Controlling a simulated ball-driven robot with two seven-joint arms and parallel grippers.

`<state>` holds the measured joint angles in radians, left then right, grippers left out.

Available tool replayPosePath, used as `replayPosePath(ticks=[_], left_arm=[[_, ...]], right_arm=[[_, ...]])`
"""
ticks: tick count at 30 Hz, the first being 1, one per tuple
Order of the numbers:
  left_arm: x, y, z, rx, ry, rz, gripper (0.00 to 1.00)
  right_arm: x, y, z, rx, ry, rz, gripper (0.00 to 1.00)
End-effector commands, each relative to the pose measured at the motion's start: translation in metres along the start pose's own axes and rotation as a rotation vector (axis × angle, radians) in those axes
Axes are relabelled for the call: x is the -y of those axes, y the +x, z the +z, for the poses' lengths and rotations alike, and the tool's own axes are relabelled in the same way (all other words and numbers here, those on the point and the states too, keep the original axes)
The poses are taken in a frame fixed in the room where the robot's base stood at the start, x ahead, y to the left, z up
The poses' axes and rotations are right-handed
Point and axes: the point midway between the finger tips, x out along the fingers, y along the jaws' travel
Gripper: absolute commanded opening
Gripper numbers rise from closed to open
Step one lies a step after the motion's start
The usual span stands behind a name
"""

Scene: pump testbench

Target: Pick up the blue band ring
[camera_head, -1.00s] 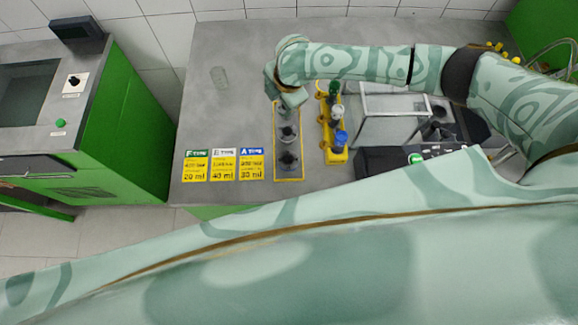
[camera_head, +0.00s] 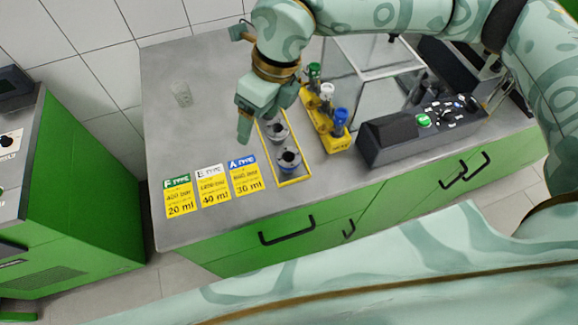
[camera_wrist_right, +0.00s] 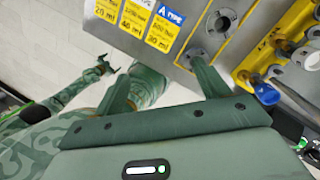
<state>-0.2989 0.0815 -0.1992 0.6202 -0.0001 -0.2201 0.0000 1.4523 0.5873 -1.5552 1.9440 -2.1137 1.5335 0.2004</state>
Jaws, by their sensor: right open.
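A yellow-framed strip (camera_head: 306,180) on the grey bench holds grey round parts. The front one shows a blue band (camera_head: 289,167) low on its side, which I take as the blue band ring; the gripper partly covers the strip's far end. My right gripper (camera_head: 266,121) is above and left of the strip, fingers apart and empty. In the right wrist view its open fingers (camera_wrist_right: 160,85) are near a grey round part (camera_wrist_right: 196,54), where no blue band is clear. My left gripper (camera_wrist_right: 104,66) seems to show small at the left of that view; its jaws are unclear.
A yellow holder (camera_head: 340,142) with green-, white- and blue-topped parts stands right of the strip. A black control box (camera_head: 392,138) and a clear-walled case (camera_head: 365,80) are beyond it. Type cards (camera_head: 213,190) lie left.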

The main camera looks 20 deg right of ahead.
Motion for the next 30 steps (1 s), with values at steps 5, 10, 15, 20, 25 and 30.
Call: replayPosePath(ticks=[5, 10, 15, 20, 25, 30], left_arm=[[0.000, -0.001, 0.000, 0.000, 0.000, 0.000, 1.00], [-0.002, 0.000, 0.000, 0.000, 0.000, 0.002, 1.00], [-0.003, 0.003, 0.000, 0.000, -0.001, 0.004, 1.00], [-0.004, 0.005, 0.001, 0.002, 0.000, 0.005, 1.00], [-0.004, 0.006, 0.002, 0.003, 0.000, 0.005, 1.00], [-0.004, 0.008, 0.002, 0.003, 0.000, 0.005, 1.00]], right_arm=[[0.035, -0.006, -0.025, -0.105, 0.191, -0.210, 0.74], [0.038, 0.006, -0.037, -0.153, 0.268, -0.226, 0.74], [0.046, 0.046, -0.045, -0.153, 0.267, -0.224, 0.74], [0.054, 0.081, -0.051, -0.152, 0.266, -0.225, 0.74], [0.058, 0.099, -0.053, -0.148, 0.264, -0.225, 0.74], [0.063, 0.117, -0.055, -0.151, 0.265, -0.224, 0.74]])
